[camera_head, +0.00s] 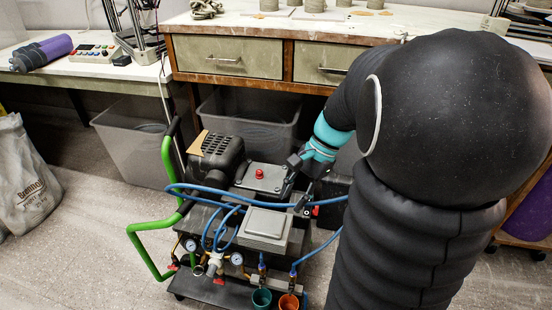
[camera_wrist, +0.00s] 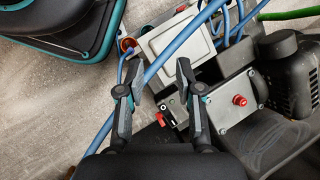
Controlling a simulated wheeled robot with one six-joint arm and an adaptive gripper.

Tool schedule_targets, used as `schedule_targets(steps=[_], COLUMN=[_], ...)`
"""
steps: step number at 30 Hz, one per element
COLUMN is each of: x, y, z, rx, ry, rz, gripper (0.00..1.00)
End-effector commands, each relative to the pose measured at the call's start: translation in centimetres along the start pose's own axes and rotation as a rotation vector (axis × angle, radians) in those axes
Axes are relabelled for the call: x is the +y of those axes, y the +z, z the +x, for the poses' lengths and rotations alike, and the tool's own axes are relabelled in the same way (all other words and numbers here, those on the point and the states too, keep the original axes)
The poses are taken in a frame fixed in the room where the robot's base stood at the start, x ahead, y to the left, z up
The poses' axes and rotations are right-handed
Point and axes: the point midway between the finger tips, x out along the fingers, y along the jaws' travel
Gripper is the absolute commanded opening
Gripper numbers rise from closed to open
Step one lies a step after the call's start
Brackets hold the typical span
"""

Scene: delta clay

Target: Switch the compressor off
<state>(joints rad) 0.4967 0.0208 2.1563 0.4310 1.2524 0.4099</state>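The compressor (camera_head: 216,158) is a dark ribbed unit on a cart with green handles. Beside it is a grey box with a red round button (camera_head: 260,174) on top. In the wrist view the button (camera_wrist: 239,100) is right of my gripper, uncovered. A small red part (camera_wrist: 160,119) shows between and below the fingers, on a dark block; whether it is a switch I cannot tell. My gripper (camera_wrist: 155,82) is open with nothing held between its fingers. In the head view my gripper (camera_head: 293,180) hangs over the cart, right of the button and apart from it.
Blue hoses (camera_head: 230,193) cross the cart, and one runs beneath my fingers. A grey flat box (camera_head: 264,229), gauges and two cups (camera_head: 261,298) are at the front. A workbench (camera_head: 270,25) with drawers stands behind. Plastic bins (camera_head: 133,140) are under it.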

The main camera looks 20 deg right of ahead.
Motion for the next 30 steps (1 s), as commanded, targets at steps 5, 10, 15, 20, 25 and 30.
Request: schedule_targets(steps=[5, 10, 15, 20, 25, 30], x=[0.3, 1.1, 2.9, 5.4, 8.9, 12.3], y=[-5.2, -10.1, -15.3, -20.2, -25.1, -28.7], z=[1.0, 1.9, 3.0, 4.2, 6.0, 7.7], rx=[-0.177, -0.349, -0.532, -0.713, -0.914, -1.088], ry=[-0.059, -0.125, -0.2, -0.278, -0.368, -0.447], rz=[0.273, 0.516, 0.746, 0.946, 1.132, 1.264], gripper=[0.35, 0.35, 0.35, 0.35, 0.35, 0.35])
